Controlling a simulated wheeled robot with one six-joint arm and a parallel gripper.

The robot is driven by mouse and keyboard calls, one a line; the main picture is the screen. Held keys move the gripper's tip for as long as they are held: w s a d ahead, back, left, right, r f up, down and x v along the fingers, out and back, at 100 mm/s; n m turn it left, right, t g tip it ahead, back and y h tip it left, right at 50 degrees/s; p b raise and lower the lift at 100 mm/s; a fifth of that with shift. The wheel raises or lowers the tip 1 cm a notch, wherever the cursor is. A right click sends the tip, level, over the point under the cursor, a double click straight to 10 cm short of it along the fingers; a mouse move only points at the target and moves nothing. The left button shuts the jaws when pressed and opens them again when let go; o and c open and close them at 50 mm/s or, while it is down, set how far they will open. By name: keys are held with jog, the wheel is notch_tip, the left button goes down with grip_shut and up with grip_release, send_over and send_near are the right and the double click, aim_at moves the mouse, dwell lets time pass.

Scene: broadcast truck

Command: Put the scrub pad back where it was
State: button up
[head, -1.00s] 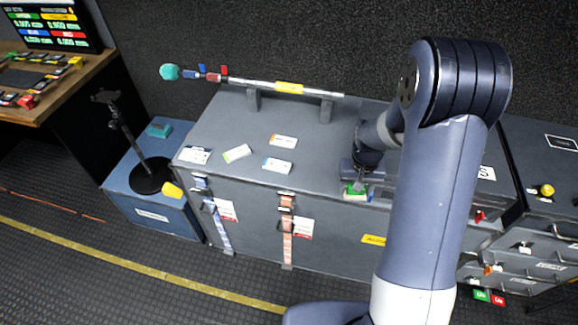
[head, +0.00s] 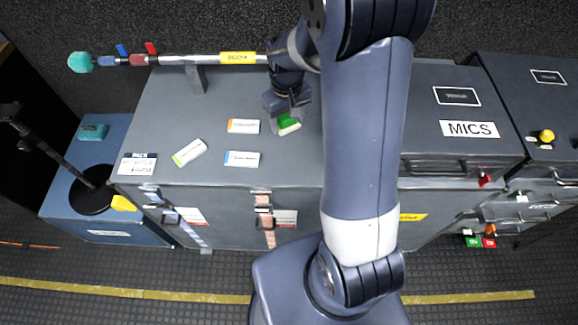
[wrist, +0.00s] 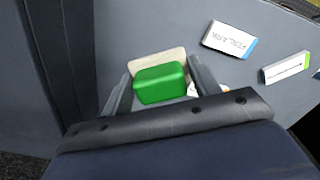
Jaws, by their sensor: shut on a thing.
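The scrub pad (head: 288,124) looks like a green block with a cream-coloured layer. My gripper (head: 286,112) is shut on it, over the grey case top, just right of two small labelled boxes. In the wrist view the green part of the pad (wrist: 160,83) sits between the two fingers of my gripper (wrist: 160,88), with the cream layer showing behind it. I cannot tell whether the pad touches the case top.
Small boxes lie on the grey case (head: 230,90): orange-ended (head: 243,126), blue-ended (head: 242,158) and green-ended (head: 189,152). A boom pole (head: 195,59) lies along the back on supports. A blue case (head: 60,205) at left carries a teal block (head: 93,131) and a stand.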

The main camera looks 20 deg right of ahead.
aim_at(291, 161)
jog(key=f+b, duration=0.1)
jog(key=s+n+b, duration=0.1)
jog(key=b, duration=0.1)
jog(key=shift+s+f+b, duration=0.15)
jog(key=shift+f+b, duration=0.15)
jog(key=shift+f, duration=0.05)
jog(key=shift+n, duration=0.9)
jog(key=f+b, duration=0.1)
jog(key=f, duration=0.2)
jog(key=s+f+b, duration=0.1)
jog(key=f+b, duration=0.1)
jog(key=f, duration=0.1)
jog(key=s+f+b, duration=0.1)
jog(key=f+b, duration=0.1)
jog(key=f, duration=0.2)
jog(key=shift+s, duration=0.1)
jog(key=shift+f, duration=0.2)
jog(key=o, duration=0.9)
jog(key=shift+o, duration=0.2)
jog(key=shift+r, duration=0.1)
